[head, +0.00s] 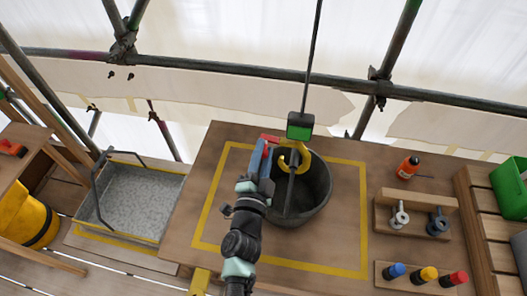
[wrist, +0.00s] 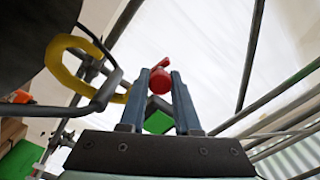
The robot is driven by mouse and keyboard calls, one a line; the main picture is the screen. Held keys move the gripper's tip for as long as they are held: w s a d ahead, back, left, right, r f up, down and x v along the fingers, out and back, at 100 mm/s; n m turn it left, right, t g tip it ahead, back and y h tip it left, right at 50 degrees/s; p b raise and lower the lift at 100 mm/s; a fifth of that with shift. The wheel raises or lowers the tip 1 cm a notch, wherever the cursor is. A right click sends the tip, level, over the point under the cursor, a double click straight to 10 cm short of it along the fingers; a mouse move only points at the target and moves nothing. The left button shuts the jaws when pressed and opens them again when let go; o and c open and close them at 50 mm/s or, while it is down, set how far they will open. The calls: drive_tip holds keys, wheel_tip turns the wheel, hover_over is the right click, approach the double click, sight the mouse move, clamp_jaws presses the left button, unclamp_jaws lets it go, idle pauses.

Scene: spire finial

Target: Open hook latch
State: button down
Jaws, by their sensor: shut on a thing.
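The yellow hook (head: 303,150) hangs under a green block (head: 300,126) on a dark line. The bucket's handle (head: 291,185) runs up to the hook, and the dark grey bucket (head: 318,203) is below it on the table. My gripper (head: 266,152) is just left of the hook. In the wrist view my gripper (wrist: 162,78) is shut on a red knob (wrist: 160,82), which appears to be the latch's. The yellow hook also shows in the wrist view (wrist: 58,62), at left. Whether the latch is open cannot be told.
The wooden table (head: 225,138) has a yellow outline around the bucket. At right are an orange bottle (head: 408,167), a rack of eye fittings (head: 400,215) and several coloured cylinders (head: 428,274). A metal tray (head: 140,200) lies left. Scaffold poles (head: 230,63) cross behind.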

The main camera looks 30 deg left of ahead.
drive_tip(key=c, duration=0.6)
unclamp_jaws()
drive_tip(key=shift+s, duration=0.1)
drive_tip(key=shift+s+d+f, duration=0.1)
drive_tip(key=shift+s, duration=0.15)
drive_tip(key=b+v, duration=0.4)
drive_tip(key=v, duration=0.8)
drive_tip(key=shift+s, duration=0.15)
